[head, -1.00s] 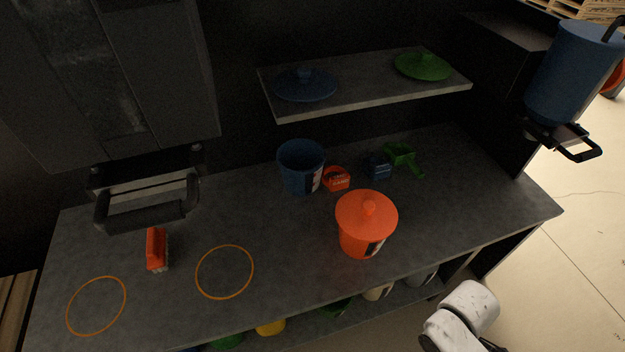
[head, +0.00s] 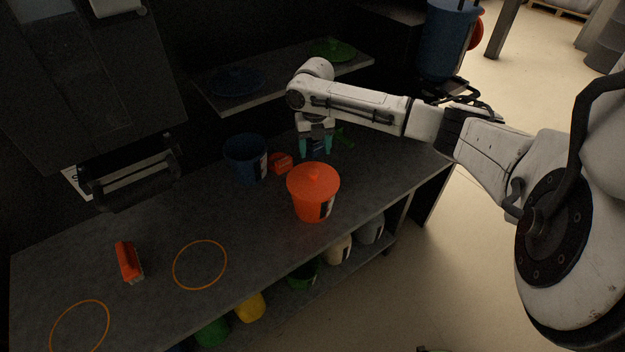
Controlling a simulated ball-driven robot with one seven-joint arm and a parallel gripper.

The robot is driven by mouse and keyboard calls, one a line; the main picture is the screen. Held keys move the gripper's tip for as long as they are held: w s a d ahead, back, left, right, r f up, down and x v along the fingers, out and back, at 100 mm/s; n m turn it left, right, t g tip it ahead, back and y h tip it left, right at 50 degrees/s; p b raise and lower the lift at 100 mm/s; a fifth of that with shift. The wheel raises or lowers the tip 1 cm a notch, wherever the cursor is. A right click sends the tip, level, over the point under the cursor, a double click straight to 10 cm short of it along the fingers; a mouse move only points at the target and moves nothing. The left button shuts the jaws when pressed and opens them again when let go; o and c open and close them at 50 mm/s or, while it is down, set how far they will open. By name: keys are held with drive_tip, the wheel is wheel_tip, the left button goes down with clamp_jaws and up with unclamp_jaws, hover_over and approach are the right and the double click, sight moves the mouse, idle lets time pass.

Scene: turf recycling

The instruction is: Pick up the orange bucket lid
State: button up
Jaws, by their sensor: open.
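The orange lid (head: 314,179) sits on top of the orange bucket (head: 313,207), its small knob pointing up. The bucket stands upright near the front edge of the dark workbench, right of the picture's middle. My gripper (head: 315,155) points down just behind and above the lid, with its teal fingertips apart and nothing between them. It appears not to touch the lid. The arm reaches in from the right.
A blue bucket (head: 245,160) and an orange scoop (head: 281,162) stand behind and left on the workbench (head: 110,220). The shelf (head: 280,78) above holds a blue lid (head: 237,81) and a green lid (head: 333,50). An orange brush (head: 129,261) lies at left.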

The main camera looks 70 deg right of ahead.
sight(313, 171)
drive_tip(key=shift+w+f, duration=0.2)
drive_tip(key=shift+w, duration=0.15)
wheel_tip(313, 171, down, 10)
drive_tip(key=shift+s+p, duration=0.15)
drive_tip(key=shift+p, duration=0.3)
drive_tip(key=shift+c, duration=0.4)
drive_tip(key=c, duration=1)
drive_tip(key=shift+r, duration=0.1)
